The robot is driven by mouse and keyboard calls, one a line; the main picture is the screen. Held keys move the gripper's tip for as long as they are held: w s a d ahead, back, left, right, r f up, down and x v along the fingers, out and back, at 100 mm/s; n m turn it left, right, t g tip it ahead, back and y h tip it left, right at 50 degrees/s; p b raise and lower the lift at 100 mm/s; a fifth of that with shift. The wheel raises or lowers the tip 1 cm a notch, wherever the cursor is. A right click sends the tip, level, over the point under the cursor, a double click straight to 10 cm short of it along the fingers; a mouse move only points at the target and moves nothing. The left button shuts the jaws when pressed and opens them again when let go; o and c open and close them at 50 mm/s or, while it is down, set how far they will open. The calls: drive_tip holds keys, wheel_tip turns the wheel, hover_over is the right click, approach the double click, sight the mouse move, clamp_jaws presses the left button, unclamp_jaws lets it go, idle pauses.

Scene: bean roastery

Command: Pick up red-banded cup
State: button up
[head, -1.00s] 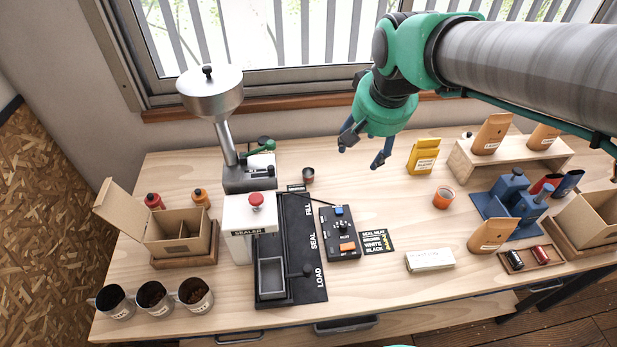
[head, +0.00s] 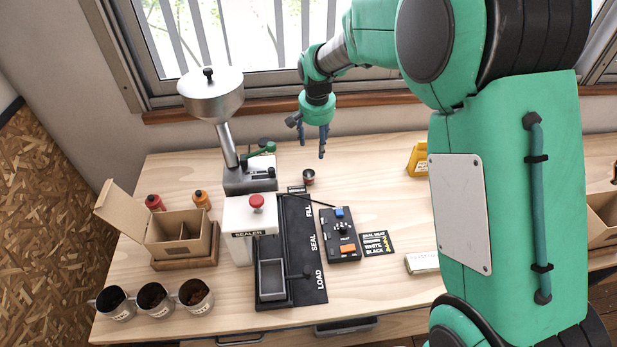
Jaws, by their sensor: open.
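A small dark-rimmed cup (head: 309,176), with what looks like a reddish band, stands upright on the table behind the black mat, in the head view. It is too small to make out the band clearly. My gripper (head: 311,140) points down with its fingers apart and holds nothing. It hangs above and slightly behind the cup, clear of it.
The control box (head: 341,235) and black mat (head: 304,265) lie in front. An open carton (head: 170,232) and several mugs stand at left. My arm hides much of the right side.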

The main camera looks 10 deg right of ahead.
drive_tip(key=w+a+f, duration=0.2)
drive_tip(key=w+f, duration=0.2)
drive_tip(key=f, duration=0.4)
drive_tip(key=shift+w+f+m+g, duration=0.2)
drive_tip(key=shift+f+m+g, duration=0.1)
drive_tip(key=shift+f+m, duration=0.1)
drive_tip(key=b, duration=0.1)
hover_over(309, 175)
drive_tip(key=s, duration=0.3)
drive_tip(key=f, duration=0.8)
drive_tip(key=shift+w+a+f, duration=0.1)
drive_tip(key=shift+w+a, duration=0.1)
drive_tip(key=shift+f, duration=0.15)
drive_tip(key=shift+f, duration=0.15)
drive_tip(key=shift+w+f+b, duration=0.2)
drive_tip(key=shift+f+b, duration=0.1)
drive_tip(key=shift+f, duration=0.95)
drive_tip(key=shift+w+f+b, duration=0.2)
drive_tip(key=shift+f+b, duration=0.05)
drive_tip(key=shift+f, duration=0.95)
drive_tip(key=c, duration=1.1)
